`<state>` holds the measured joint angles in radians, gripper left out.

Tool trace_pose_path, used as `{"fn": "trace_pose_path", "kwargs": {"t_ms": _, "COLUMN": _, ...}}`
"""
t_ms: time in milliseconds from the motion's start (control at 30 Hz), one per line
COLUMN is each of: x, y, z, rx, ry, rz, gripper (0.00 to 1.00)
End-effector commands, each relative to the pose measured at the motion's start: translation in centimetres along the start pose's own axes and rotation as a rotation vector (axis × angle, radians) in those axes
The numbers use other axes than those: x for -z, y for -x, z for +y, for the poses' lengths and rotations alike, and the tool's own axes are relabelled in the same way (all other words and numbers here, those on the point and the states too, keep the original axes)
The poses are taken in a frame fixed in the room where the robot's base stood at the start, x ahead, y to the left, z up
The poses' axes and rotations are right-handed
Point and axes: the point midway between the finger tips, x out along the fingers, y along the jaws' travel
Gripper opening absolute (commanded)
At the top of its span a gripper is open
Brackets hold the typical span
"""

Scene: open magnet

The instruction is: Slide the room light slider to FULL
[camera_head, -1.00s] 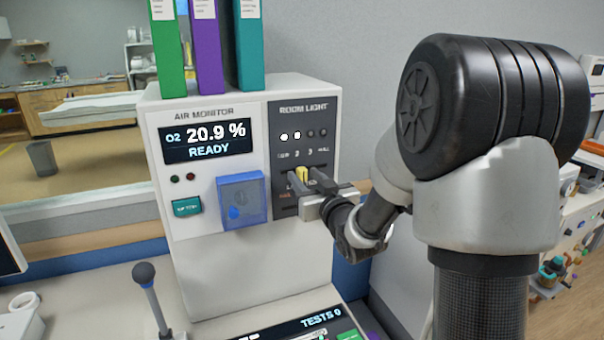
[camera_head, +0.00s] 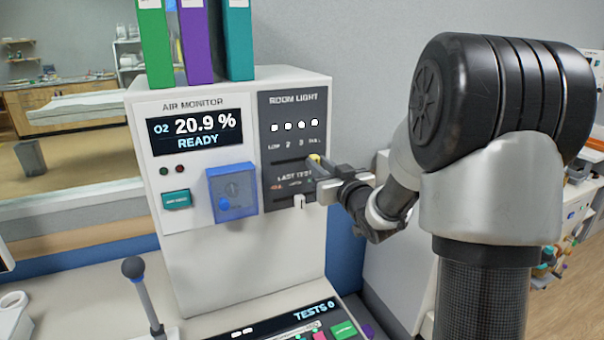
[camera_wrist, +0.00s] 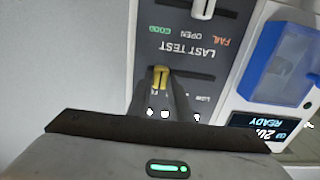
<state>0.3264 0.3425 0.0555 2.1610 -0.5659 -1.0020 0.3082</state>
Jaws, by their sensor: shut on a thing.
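The room light slider has a yellow knob (camera_head: 314,160) at the right end of its slot, under the FULL label, on the dark ROOM LIGHT panel (camera_head: 283,110). All the lamps in the row above it are lit white. My gripper (camera_head: 317,172) reaches in from the right and is shut on the yellow knob. In the wrist view, which is upside down, the knob (camera_wrist: 160,76) sits between my fingertips (camera_wrist: 161,86) at the left end of the slot, and the fingers partly cover the FULL label.
A white LAST TEST knob (camera_head: 299,201) is just below my fingers. A blue clear cover (camera_head: 233,188) is left of the panel. The air monitor screen (camera_head: 195,134) reads 20.9 % READY. Binders (camera_head: 196,40) stand on top. A ball-topped lever (camera_head: 134,268) is at the lower left.

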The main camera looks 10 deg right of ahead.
Motion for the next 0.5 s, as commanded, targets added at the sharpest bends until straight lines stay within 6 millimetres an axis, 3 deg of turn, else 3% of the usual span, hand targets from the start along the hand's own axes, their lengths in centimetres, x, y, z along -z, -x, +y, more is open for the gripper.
{"fn": "trace_pose_path", "kwargs": {"t_ms": 100, "x": 0.1, "y": 0.0, "z": 1.5, "rx": -0.001, "ry": 0.001, "rz": 0.004, "gripper": 0.00}}
{"fn": "trace_pose_path", "kwargs": {"t_ms": 400, "x": 0.2, "y": 0.0, "z": 1.9, "rx": -0.004, "ry": 0.000, "rz": 0.003, "gripper": 0.00}}
{"fn": "trace_pose_path", "kwargs": {"t_ms": 433, "x": 0.3, "y": 0.0, "z": 1.9, "rx": -0.004, "ry": 0.000, "rz": 0.003, "gripper": 0.20}}
{"fn": "trace_pose_path", "kwargs": {"t_ms": 500, "x": 0.2, "y": 0.0, "z": 1.9, "rx": -0.004, "ry": 0.000, "rz": 0.003, "gripper": 0.32}}
